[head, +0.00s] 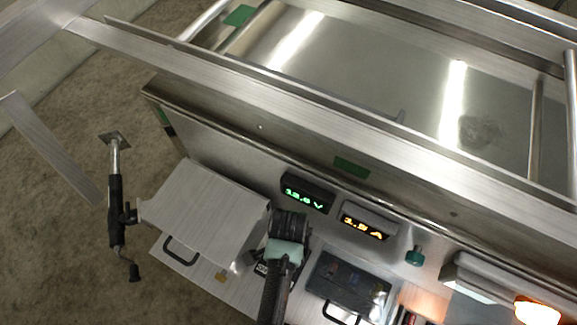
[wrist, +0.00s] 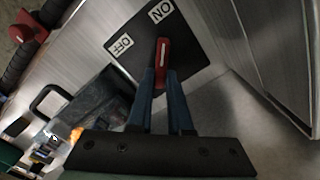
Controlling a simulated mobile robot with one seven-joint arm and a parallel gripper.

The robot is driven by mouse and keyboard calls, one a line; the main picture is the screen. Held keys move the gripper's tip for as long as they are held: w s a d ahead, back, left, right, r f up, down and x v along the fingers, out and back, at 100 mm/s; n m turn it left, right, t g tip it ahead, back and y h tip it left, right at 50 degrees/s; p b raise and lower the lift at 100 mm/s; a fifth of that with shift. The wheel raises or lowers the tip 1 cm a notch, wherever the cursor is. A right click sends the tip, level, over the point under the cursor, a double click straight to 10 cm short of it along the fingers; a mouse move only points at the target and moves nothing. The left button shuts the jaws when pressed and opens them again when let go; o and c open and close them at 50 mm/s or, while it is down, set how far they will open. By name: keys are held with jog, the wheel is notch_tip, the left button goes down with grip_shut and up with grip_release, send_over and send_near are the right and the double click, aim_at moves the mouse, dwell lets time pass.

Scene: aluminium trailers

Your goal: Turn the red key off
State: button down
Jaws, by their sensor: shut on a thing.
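In the wrist view the red key (wrist: 162,54) stands out from a black switch plate (wrist: 190,62). The plate has a white ON label (wrist: 160,10) above the key and a white OFF label (wrist: 122,43) to its left. The key's long side runs roughly up and down the picture, with its top towards ON. My gripper (wrist: 161,72) has its two blue fingers shut on the key, one on each side. In the head view my gripper (head: 283,252) is seen from above and hides the key; a bit of the plate (head: 261,268) shows beside it.
A metal box (head: 205,212) is close on the left of my gripper, and a dark case with a handle (head: 348,285) on the right. Two lit displays, a green one (head: 305,193) and an amber one (head: 364,224), sit behind on the trailer wall. A jack (head: 116,205) stands far left.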

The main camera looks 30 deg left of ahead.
jog(key=n+p, duration=0.2)
jog(key=n, duration=0.2)
jog(key=shift+w+a+r+n+p, duration=0.15)
jog(key=shift+a+n+p, duration=0.15)
jog(key=shift+p, duration=0.1)
jog(key=n, duration=0.1)
jog(key=n+p, duration=0.1)
jog(key=n, duration=0.1)
jog(key=n+p, duration=0.1)
jog(key=shift+w+a, duration=0.1)
jog(key=shift+a, duration=0.15)
jog(key=n, duration=0.1)
jog(key=n+p, duration=0.1)
jog(key=n, duration=0.3)
jog(key=shift+a, duration=0.3)
jog(key=shift+s+a+n+p, duration=0.1)
jog(key=shift+n+p, duration=0.25)
jog(key=shift+n, duration=0.55)
jog(key=shift+s+a+n+p, duration=0.1)
jog(key=shift+n+p, duration=0.25)
jog(key=shift+n, duration=0.55)
jog(key=c, duration=0.8)
grip_release()
jog(key=shift+c, duration=0.2)
notch_tip(320, 180, up, 13)
jog(key=shift+p, duration=0.4)
